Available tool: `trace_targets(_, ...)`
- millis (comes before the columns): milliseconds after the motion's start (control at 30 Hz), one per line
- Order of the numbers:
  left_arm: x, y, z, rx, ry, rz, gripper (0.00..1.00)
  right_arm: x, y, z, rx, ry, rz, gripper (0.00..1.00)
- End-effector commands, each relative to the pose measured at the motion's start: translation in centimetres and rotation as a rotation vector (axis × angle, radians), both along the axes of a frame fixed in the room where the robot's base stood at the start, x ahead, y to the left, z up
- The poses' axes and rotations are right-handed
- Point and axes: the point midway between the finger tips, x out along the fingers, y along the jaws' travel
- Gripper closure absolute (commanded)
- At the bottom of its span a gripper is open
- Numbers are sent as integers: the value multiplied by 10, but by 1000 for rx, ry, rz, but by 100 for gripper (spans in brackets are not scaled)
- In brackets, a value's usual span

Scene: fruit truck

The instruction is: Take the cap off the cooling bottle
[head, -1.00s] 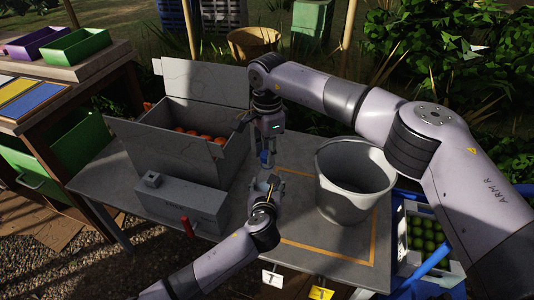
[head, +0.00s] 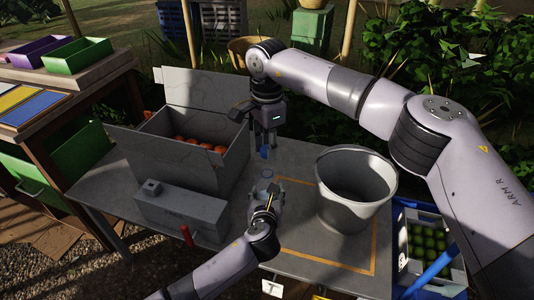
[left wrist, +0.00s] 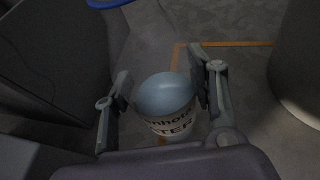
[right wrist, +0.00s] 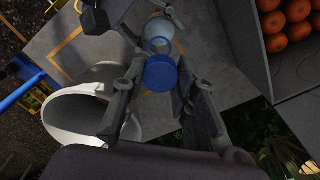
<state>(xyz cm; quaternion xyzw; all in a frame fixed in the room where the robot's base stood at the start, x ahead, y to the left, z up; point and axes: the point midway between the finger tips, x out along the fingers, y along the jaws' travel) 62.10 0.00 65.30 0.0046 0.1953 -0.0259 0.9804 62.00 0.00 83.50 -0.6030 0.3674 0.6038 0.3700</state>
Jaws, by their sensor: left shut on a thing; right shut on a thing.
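The cooling bottle (head: 267,174) is pale blue and upright over the grey table. My left gripper (head: 264,195) is shut around it; in the left wrist view the bottle (left wrist: 166,95) sits between the fingers, with a printed label partly showing. The blue cap (head: 264,153) is above the bottle with a visible gap between them. My right gripper (head: 265,145) points down and is shut on the cap. In the right wrist view the cap (right wrist: 160,72) is at the fingertips, with the bottle (right wrist: 159,32) beyond it. The bottle's mouth is hard to make out.
A grey open box (head: 180,150) with oranges (head: 200,143) and a low grey block (head: 180,212) with a red handle (head: 187,236) stand on the left.

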Motion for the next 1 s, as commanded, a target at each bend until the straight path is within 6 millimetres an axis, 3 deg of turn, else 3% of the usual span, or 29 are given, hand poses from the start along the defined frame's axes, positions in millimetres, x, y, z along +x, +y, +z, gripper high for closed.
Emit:
trace_targets(167,0,0,0,1,0,0,100,0,0,0,-1,2,0,100)
trace_targets(200,0,0,0,1,0,0,47,0,0,0,-1,2,0,100)
trace_targets(533,0,0,0,0,0,0,25,0,0,0,0,1,0,100)
trace_targets(867,-1,0,0,0,0,0,25,0,0,0,0,1,0,100)
trace_targets(1000,-10,1,4,0,0,0,25,0,0,0,0,1,0,100)
